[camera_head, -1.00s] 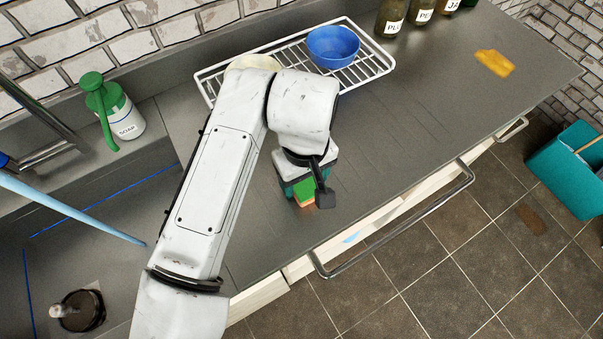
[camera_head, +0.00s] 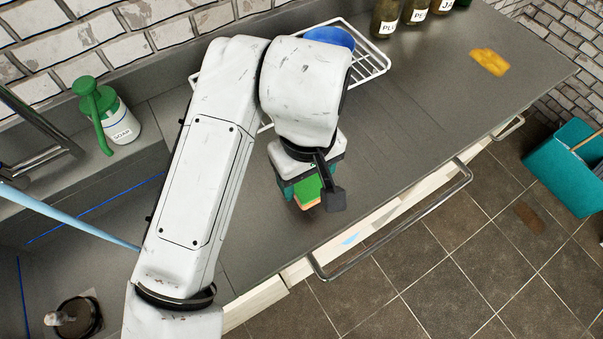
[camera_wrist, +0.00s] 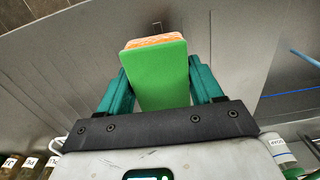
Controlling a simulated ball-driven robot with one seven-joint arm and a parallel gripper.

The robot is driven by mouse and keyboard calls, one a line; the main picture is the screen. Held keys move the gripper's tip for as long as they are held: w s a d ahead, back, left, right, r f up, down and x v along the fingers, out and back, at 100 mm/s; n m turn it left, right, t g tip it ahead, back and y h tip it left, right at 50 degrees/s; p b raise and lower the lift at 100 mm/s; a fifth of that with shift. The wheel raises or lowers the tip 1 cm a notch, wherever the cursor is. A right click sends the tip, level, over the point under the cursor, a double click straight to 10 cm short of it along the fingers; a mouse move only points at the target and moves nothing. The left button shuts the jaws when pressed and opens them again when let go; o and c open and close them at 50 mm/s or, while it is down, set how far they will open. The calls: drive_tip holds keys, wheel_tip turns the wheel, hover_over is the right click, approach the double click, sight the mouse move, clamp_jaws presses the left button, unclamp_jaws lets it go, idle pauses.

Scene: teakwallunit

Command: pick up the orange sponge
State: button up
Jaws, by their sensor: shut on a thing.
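The sponge has an orange body (camera_wrist: 155,41) and a green face (camera_wrist: 160,75). In the wrist view it sits between the two teal fingers of my gripper (camera_wrist: 158,85), which are shut on its sides. In the head view, the sponge (camera_head: 308,191) shows below my wrist, with its orange edge low and its green face up. My gripper (camera_head: 301,187) is partly hidden there by my own wrist. The grey counter is below the sponge; the gap between them is hard to judge.
A white wire rack (camera_head: 376,62) with a blue bowl (camera_head: 330,38) stands at the back, partly behind my arm. Several labelled jars (camera_head: 414,12) stand beyond it. A yellow cloth (camera_head: 490,62) lies at right. A soap bottle (camera_head: 121,122) is at left.

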sight(313, 198)
drive_tip(key=s+r, duration=0.1)
drive_tip(key=r, duration=0.1)
drive_tip(key=s+d+r, duration=0.1)
drive_tip(key=s, duration=0.1)
drive_tip(key=shift+s+r, duration=0.3)
drive_tip(key=shift+r, duration=0.1)
drive_tip(key=s+d+r, duration=0.3)
drive_tip(key=s, duration=0.4)
drive_tip(key=shift+s+r, duration=0.15)
